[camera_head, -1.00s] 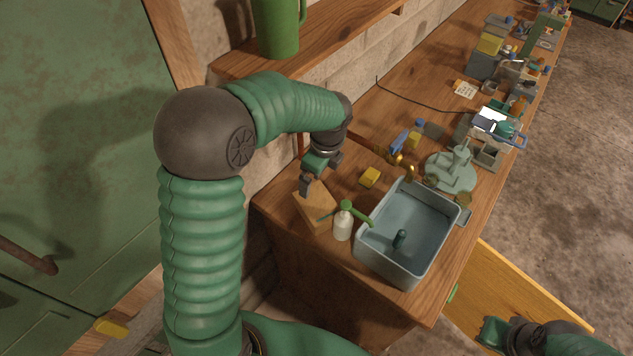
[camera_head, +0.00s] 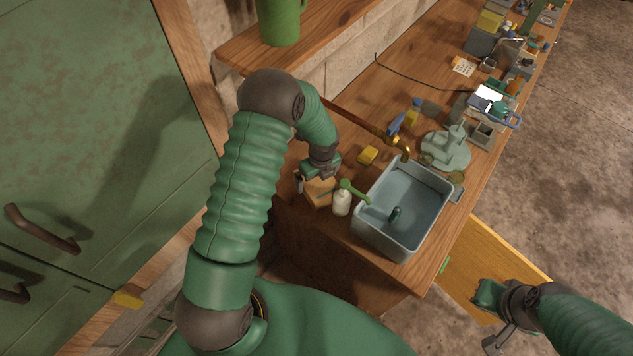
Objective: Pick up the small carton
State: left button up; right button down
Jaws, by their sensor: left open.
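I cannot make out for certain which thing is the small carton. A small tan, wooden-looking object (camera_head: 320,192) sits at the near left corner of the bench, left of a white bottle with a green pump (camera_head: 342,203). My left gripper (camera_head: 312,182) is open, pointing down above or beside this tan object and partly covering it. I cannot tell whether they touch, and nothing shows held.
A grey-blue basin (camera_head: 405,215) stands right of the bottle, with a brass tap (camera_head: 400,150) behind. A pale green round device (camera_head: 447,150) is beyond it. Several containers crowd the far bench. A shelf with a green jug (camera_head: 279,20) is above my left arm.

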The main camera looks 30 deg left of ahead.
pick_arm(q)
jog(key=shift+f, duration=1.05)
jog(key=shift+w+d+f, duration=0.1)
jog(key=shift+w, duration=0.05)
jog(key=c, duration=1.4)
jog(key=shift+c, duration=1.1)
jog(key=shift+r, duration=0.2)
